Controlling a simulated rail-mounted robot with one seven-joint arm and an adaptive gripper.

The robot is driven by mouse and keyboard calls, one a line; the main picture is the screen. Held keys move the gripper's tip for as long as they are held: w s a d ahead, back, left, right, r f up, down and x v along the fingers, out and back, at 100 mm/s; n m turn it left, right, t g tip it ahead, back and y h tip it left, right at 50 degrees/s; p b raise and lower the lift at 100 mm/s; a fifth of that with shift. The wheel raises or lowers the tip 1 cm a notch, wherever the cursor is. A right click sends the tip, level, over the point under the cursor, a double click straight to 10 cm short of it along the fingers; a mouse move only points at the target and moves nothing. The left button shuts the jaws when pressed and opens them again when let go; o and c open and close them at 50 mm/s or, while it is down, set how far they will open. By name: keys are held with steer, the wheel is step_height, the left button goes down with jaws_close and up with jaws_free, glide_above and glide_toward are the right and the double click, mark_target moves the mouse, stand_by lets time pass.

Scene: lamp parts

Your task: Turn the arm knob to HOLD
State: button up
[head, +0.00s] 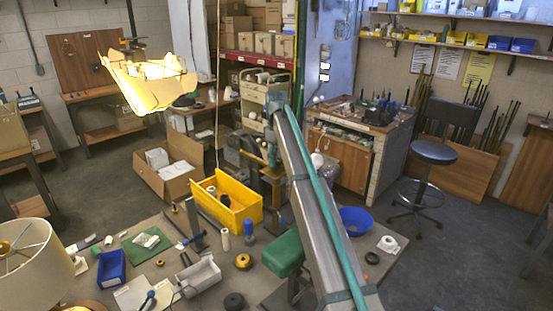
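A long grey beam with a teal strip (313,190) rises from the bottom of the head view to a teal joint (278,101). Below that joint are brass-coloured parts (274,172), partly covered by the beam. Dark parts (245,152) stand just left of them; I cannot tell whether these are my gripper. No gripper fingers can be made out. The arm knob and any HOLD mark are too small or hidden to tell.
A cream lampshade (35,265) is at the lower left. A stool (434,153) stands on open floor.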

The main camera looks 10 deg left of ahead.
steer(key=c, duration=0.3)
steer(key=shift+c, duration=0.2)
steer(key=shift+m, duration=0.4)
steer(key=m+b, duration=0.1)
steer(key=m, duration=0.3)
steer(key=m+b, duration=0.1)
steer(key=m, duration=0.9)
steer(key=shift+b, duration=0.3)
steer(key=m, duration=0.5)
steer(key=shift+a, duration=0.1)
